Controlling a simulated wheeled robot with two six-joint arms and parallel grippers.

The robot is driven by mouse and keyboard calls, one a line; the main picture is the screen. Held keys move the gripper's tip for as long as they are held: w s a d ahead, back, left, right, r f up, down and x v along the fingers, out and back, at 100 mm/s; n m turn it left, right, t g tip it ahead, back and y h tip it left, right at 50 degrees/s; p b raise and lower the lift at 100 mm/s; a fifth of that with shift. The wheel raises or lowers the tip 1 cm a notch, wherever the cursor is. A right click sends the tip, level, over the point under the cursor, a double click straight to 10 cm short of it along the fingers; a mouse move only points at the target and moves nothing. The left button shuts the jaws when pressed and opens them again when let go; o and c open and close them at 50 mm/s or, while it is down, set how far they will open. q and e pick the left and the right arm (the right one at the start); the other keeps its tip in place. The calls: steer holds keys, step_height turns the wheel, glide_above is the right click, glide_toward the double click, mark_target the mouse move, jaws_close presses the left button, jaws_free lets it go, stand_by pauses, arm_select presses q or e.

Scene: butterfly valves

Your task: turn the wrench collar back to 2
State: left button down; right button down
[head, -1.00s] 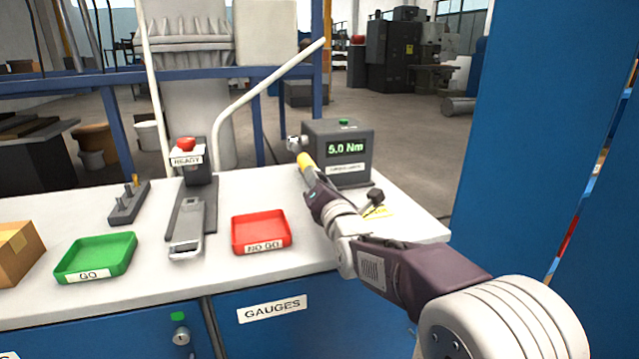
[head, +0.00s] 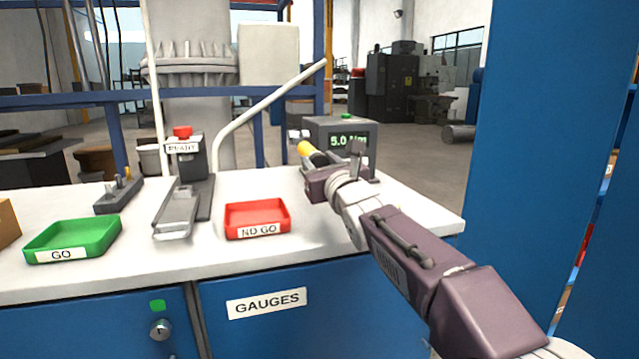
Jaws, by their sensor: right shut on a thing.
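The torque tester (head: 366,127) is a dark grey box at the back right of the bench, with a green button on top and a display reading about 5.0 Nm, partly covered by my arm. A yellow cylindrical part, which looks like the wrench collar (head: 305,149), shows just left of the tester, below a small pale fitting on its left side. My right gripper (head: 317,160) is shut at the near end of this yellow part, on the wrench. The collar's scale cannot be read, and most of the wrench is hidden. My left gripper is out of view.
A red NO GO tray (head: 258,232) and a green GO tray (head: 45,256) stand on the white bench (head: 330,236). Between them is a grey fixture (head: 178,215) with a red knob. A small pin block (head: 118,196) is further left. A blue cabinet (head: 520,150) rises at right.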

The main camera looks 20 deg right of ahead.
steer(key=shift+f+n+b, duration=0.1)
steer(key=shift+n+b, duration=0.4)
stand_by(0.3)
steer(key=c, duration=0.9)
jaws_free()
steer(key=shift+o, duration=0.2)
steer(key=s, duration=0.9)
steer(key=shift+d+f+b, duration=0.2)
steer(key=shift+f+b, duration=0.15)
steer(key=shift+f, duration=0.05)
